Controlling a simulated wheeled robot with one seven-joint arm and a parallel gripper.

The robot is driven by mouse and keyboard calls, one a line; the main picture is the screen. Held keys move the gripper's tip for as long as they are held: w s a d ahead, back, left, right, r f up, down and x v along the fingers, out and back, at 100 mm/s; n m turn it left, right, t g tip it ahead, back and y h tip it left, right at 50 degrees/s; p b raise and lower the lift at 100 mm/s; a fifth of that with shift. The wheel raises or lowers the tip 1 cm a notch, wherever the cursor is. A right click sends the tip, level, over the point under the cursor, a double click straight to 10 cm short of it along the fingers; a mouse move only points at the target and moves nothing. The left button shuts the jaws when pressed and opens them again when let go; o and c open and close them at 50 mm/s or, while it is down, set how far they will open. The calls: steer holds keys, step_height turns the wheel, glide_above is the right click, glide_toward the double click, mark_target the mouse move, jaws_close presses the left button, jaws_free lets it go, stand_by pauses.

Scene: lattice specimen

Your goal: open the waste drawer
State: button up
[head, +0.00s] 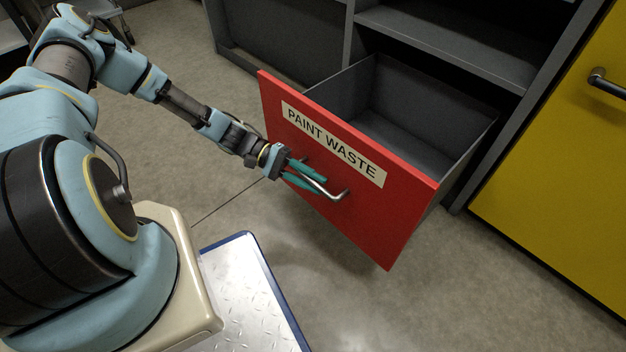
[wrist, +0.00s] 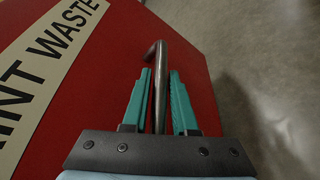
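The red drawer front (head: 350,190) has a white label reading "PAINT WASTE" (head: 333,144). The drawer stands well out from the dark cabinet, and its grey inside (head: 400,118) shows and looks empty. A bent metal bar handle (head: 342,194) is on its front. My gripper (head: 325,184) is at the handle with its teal fingers closed in around the bar. In the wrist view, the handle (wrist: 158,55) runs between the two fingers (wrist: 160,72), with only a narrow space beside it. The far end of the handle sticks out past the fingertips.
A grey cabinet (head: 440,48) with an open shelf stands behind the drawer. A yellow door (head: 555,170) with a dark handle is at the right. A blue-edged metal plate (head: 255,295) lies low in front. The floor (head: 480,290) before the drawer is clear.

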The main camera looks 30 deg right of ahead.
steer(key=o, duration=0.3)
steer(key=shift+p+v, duration=0.9)
steer(key=shift+v, duration=4.5)
